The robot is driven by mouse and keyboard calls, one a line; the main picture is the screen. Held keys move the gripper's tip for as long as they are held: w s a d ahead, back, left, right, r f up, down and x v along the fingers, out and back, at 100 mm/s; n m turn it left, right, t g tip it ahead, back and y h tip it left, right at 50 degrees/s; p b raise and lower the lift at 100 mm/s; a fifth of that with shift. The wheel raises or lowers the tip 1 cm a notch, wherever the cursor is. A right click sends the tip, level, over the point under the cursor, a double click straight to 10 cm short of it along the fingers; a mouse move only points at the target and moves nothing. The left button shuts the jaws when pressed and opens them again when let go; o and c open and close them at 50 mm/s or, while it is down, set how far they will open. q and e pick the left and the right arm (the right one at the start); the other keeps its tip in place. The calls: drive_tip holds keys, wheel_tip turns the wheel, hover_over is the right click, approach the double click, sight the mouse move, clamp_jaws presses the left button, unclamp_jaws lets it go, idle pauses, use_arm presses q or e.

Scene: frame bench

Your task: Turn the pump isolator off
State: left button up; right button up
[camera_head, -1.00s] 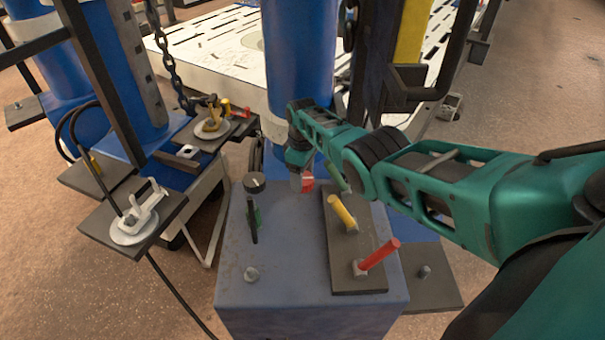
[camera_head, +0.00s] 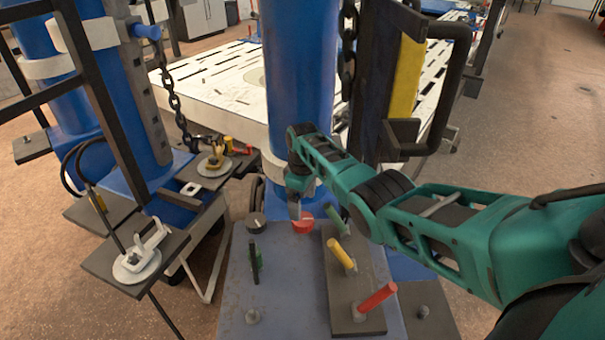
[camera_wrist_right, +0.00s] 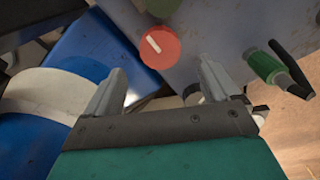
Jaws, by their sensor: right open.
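A round red knob (camera_head: 303,224) with a white bar sits at the far end of the blue-grey box top; no label shows which control is the pump isolator. In the right wrist view the red knob (camera_wrist_right: 159,50) lies ahead of my right gripper (camera_wrist_right: 160,88), between the lines of its fingers. My right gripper (camera_head: 294,208) is open and empty, close to the knob in the head view; I cannot see contact. A black knob (camera_head: 256,221) and a green-and-black handle (camera_head: 254,260) stand left of it. My left gripper is not in view.
A dark plate on the box carries a green lever (camera_head: 335,218), a yellow lever (camera_head: 342,252) and a red lever (camera_head: 376,297), right of the red knob. A blue column (camera_head: 298,90) rises behind the knob. A white toggle clamp (camera_head: 146,248) sits at left.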

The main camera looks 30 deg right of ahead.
sight(302, 219)
wheel_tip(302, 219, up, 7)
drive_tip(key=p, duration=0.1)
drive_tip(key=shift+p, duration=0.4)
drive_tip(key=shift+f, duration=0.1)
